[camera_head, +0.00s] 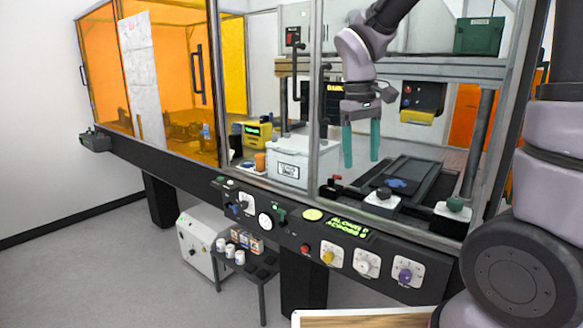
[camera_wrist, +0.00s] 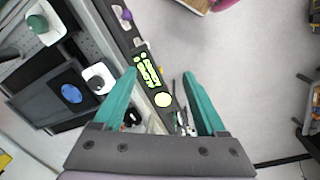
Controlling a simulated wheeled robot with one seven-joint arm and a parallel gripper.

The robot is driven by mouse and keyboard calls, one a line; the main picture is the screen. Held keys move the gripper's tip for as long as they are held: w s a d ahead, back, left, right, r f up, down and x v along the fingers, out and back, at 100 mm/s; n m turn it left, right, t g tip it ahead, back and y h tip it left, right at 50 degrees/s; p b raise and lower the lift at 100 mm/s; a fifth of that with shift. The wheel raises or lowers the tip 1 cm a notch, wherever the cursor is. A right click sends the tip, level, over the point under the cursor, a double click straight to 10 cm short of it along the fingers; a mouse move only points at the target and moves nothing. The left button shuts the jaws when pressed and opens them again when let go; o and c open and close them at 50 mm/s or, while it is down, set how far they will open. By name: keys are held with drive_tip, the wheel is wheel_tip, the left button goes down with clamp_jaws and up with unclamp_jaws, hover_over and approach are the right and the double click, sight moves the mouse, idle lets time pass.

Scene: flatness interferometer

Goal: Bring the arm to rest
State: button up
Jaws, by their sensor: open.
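My gripper (camera_head: 361,146) hangs with its two teal fingers pointing down in front of the bench enclosure in the head view. The fingers are apart with nothing between them. In the wrist view the gripper (camera_wrist: 165,100) also shows open and empty, above the front panel with its lit green display (camera_wrist: 151,77). My arm reaches in from the upper right of the head view. In the head view the display (camera_head: 346,226) sits on the panel below the gripper.
A dark stage (camera_head: 408,178) with a blue disc (camera_wrist: 72,93) lies right of the gripper. Knobs, including a green one (camera_head: 455,205), stand near the edge. A white box (camera_head: 300,162) is left of the fingers. Orange panels (camera_head: 104,65) stand at far left.

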drive_tip(key=s+d+r+m+t+y, duration=0.3)
drive_tip(key=s+d+r+m+t, duration=0.4)
drive_tip(key=r, duration=0.4)
drive_tip(key=shift+s+d+r+m, duration=0.25)
drive_tip(key=shift+s+d+m, duration=0.65)
drive_tip(key=shift+s, duration=0.35)
drive_tip(key=shift+d, duration=0.1)
idle(1.6)
